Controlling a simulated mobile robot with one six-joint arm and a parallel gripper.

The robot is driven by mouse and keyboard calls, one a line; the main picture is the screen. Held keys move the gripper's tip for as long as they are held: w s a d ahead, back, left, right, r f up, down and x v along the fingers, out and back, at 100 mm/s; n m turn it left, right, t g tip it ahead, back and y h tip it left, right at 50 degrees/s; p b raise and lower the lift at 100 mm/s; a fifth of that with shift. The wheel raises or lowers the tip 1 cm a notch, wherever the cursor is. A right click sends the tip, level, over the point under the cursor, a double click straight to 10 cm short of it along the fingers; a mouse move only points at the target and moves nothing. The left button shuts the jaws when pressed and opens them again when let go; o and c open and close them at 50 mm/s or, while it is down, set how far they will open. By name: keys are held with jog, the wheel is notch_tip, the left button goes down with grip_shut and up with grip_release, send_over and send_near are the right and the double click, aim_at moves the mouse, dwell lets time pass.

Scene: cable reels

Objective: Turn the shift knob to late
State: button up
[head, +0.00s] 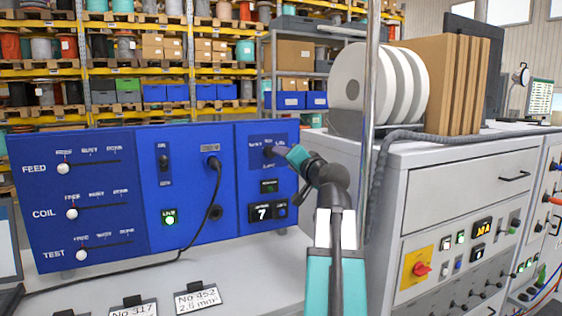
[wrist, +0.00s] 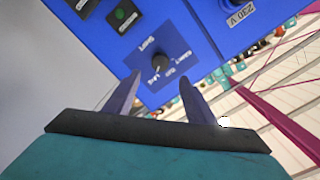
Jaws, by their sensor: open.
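The shift knob (wrist: 160,62) is a small dark round knob on a dark blue plate marked "Shift" in the wrist view. Small position labels, one reading like "Late", are printed around it. I cannot tell which label it points to. My gripper (wrist: 160,80) is open, with its two fingers on either side of the line to the knob. The knob shows just past the fingertips and nothing is between them. In the head view my gripper (head: 279,152) is at the right part of the blue panel (head: 225,235), and it partly hides the plate and knob.
Left on the panel are three sliders labelled Feed (head: 64,168), Coil (head: 72,214) and Test (head: 82,255). A cable (head: 217,190) hangs from a socket. A counter (head: 261,212) shows 7 below the plate. A metal post (head: 371,100) and grey cabinet (head: 450,170) stand right.

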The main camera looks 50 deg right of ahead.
jog(key=shift+b+v, duration=0.3)
jog(key=shift+v, duration=1.85)
